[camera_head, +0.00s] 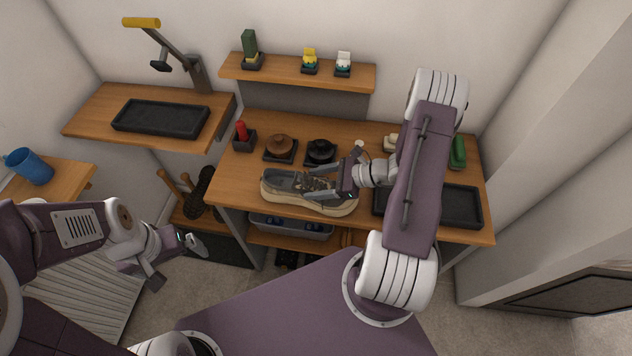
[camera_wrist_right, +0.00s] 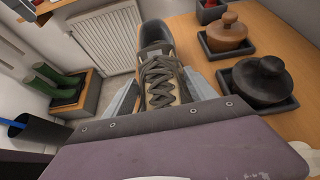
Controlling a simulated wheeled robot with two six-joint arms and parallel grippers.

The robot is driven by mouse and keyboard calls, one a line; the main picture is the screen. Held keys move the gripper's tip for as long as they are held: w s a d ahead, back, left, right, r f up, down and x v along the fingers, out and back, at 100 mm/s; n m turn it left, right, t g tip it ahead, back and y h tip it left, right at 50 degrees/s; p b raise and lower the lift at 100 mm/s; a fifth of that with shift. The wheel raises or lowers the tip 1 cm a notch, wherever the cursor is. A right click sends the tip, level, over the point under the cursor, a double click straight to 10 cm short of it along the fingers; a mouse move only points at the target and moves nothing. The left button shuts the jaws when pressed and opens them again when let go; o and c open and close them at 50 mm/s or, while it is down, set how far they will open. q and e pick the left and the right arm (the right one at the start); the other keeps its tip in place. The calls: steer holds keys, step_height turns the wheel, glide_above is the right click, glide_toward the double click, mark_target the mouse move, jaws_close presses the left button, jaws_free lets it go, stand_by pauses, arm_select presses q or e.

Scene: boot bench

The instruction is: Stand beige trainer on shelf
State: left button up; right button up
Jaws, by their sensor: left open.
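The beige trainer (camera_head: 283,193) has grey and brown uppers and a thick beige sole. It lies lengthwise above the bench's (camera_head: 235,175) front edge; a gap beneath it cannot be made out. My right gripper (camera_head: 325,186) is around its laced part, and in the right wrist view a finger presses each side of the trainer (camera_wrist_right: 160,75). The dark heel opening points away from that camera. My left gripper (camera_head: 177,262) is open and empty, low at the left, away from the trainer. A wall shelf (camera_head: 275,73) hangs behind the bench, and a lower shelf (camera_head: 290,242) is under it.
Brown and black round pots (camera_head: 281,146) stand on trays behind the trainer. A black tray (camera_head: 462,207) lies right. Small items stand on the wall shelf. A grey bin (camera_head: 290,227) is below the bench. A side table (camera_head: 90,105) and boots are at left.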

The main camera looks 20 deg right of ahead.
steer(key=o, duration=0.3)
steer(key=shift+w, duration=0.1)
steer(key=shift+r+p, duration=0.4)
steer(key=v, duration=0.3)
steer(key=b+v, duration=0.1)
steer(key=v, duration=0.3)
steer(key=b+v, duration=0.1)
steer(key=v, duration=0.3)
steer(key=shift+d+f, duration=0.1)
steer(key=shift+f, duration=0.25)
steer(key=shift+s+d+r, duration=0.3)
steer(key=shift+s, duration=0.05)
steer(key=shift+a, duration=0.1)
